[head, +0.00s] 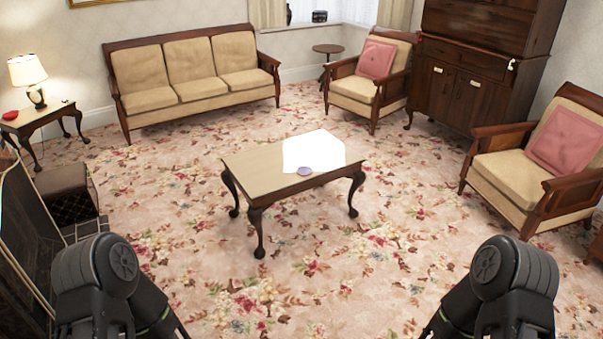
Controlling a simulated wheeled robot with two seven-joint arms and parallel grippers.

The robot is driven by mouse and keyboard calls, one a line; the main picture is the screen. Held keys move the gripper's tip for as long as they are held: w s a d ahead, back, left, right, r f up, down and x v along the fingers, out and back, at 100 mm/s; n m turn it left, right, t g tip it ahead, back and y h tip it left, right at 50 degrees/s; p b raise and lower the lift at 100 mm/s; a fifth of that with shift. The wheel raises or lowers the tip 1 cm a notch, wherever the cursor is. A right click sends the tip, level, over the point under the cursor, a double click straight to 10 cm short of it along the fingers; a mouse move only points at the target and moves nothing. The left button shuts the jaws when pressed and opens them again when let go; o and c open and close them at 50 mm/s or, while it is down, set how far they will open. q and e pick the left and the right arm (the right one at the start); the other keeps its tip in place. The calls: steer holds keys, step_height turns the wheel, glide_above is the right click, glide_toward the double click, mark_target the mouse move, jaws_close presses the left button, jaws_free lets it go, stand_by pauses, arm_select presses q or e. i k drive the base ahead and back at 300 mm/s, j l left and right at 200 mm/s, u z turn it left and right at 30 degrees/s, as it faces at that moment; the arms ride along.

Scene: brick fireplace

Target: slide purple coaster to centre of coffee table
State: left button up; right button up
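The coffee table (248,164) stands in the middle of the carpet, with a pale top and dark curved legs. The purple coaster (305,171) lies flat on its top, close to the near long edge and right of the middle. A bright white patch covers the table top just behind the coaster. My two arms show at the bottom left and bottom right corners, well short of the table. Neither gripper is in view.
Open floral carpet (330,265) lies between me and the table. A sofa (190,75) stands at the back, and armchairs (372,75) (515,175) stand to the right. A side table (38,119) with a lamp (28,75) and the fireplace (30,215) are at the left.

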mark_target(304, 171)
steer(key=i+z, duration=0.1)
steer(key=z, duration=0.25)
steer(key=i+z, duration=0.1)
steer(key=z, duration=0.2)
steer(key=i+j+z, duration=0.35)
steer(key=i+j, duration=0.25)
steer(key=i+j+z, duration=0.35)
steer(key=i+j, duration=0.7)
steer(key=j, duration=0.15)
steer(key=i+j, duration=0.35)
steer(key=j, duration=0.2)
steer(key=i+j, duration=0.35)
steer(key=j, duration=0.15)
steer(key=i+z, duration=0.05)
